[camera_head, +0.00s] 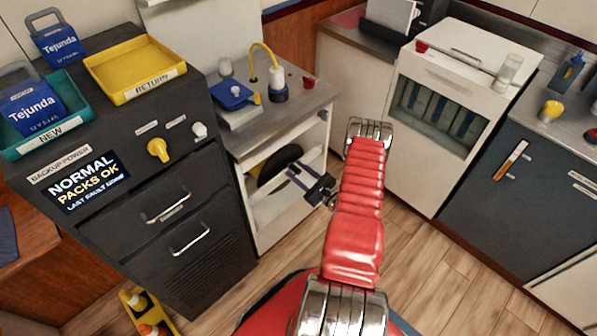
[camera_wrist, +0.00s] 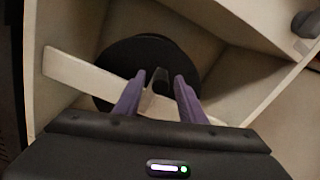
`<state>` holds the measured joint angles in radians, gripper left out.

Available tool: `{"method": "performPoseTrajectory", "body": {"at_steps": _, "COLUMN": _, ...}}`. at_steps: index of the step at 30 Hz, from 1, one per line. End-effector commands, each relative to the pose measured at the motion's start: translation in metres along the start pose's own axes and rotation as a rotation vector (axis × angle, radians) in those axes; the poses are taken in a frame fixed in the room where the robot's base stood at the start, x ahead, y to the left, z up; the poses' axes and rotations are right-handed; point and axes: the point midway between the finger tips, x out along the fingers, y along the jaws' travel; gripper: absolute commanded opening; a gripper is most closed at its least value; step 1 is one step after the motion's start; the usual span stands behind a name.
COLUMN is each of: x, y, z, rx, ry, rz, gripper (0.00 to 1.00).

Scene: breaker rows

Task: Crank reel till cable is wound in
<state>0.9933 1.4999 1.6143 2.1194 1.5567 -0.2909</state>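A black round reel (camera_head: 280,160) sits in the open white cabinet under the counter, with a bit of yellow at its left edge. In the wrist view the reel (camera_wrist: 150,52) is a dark disc with a pale bar (camera_wrist: 80,75) crossing in front of it. A small black crank handle (camera_wrist: 158,80) stands up between my purple fingers. My gripper (camera_head: 292,176) reaches into the cabinet front; in the wrist view its fingers (camera_wrist: 158,88) are apart on both sides of the handle, with a gap showing. The cable's free length is not clearly seen.
A yellow hose (camera_head: 268,50) and a blue device (camera_head: 235,95) are on the counter above. A dark drawer unit (camera_head: 190,225) stands left, a white glass-fronted cabinet (camera_head: 440,105) right. Cabinet walls surround my gripper closely. The wooden floor (camera_head: 440,270) is clear at right.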

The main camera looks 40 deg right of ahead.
Motion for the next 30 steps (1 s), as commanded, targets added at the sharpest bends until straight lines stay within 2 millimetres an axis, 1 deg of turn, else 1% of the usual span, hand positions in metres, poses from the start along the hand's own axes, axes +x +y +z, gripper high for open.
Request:
{"method": "performPoseTrajectory", "body": {"at_steps": 4, "x": -0.0003, "y": 0.0000, "z": -0.0001, "rx": 0.000, "ry": 0.000, "rz": 0.000, "gripper": 0.37}}
{"method": "performPoseTrajectory", "body": {"at_steps": 18, "x": -0.0006, "y": 0.0000, "z": -0.0001, "rx": 0.000, "ry": 0.000, "rz": 0.000, "gripper": 0.04}}
{"method": "performPoseTrajectory", "body": {"at_steps": 20, "x": -0.0007, "y": 0.0001, "z": -0.0001, "rx": 0.000, "ry": 0.000, "rz": 0.000, "gripper": 0.00}}
{"method": "performPoseTrajectory", "body": {"at_steps": 29, "x": -0.0008, "y": 0.0003, "z": -0.0001, "rx": 0.001, "ry": 0.000, "rz": 0.001, "gripper": 0.00}}
{"method": "performPoseTrajectory", "body": {"at_steps": 30, "x": -0.0011, "y": -0.0036, "z": -0.0013, "rx": 0.000, "ry": 0.000, "rz": 0.000, "gripper": 0.00}}
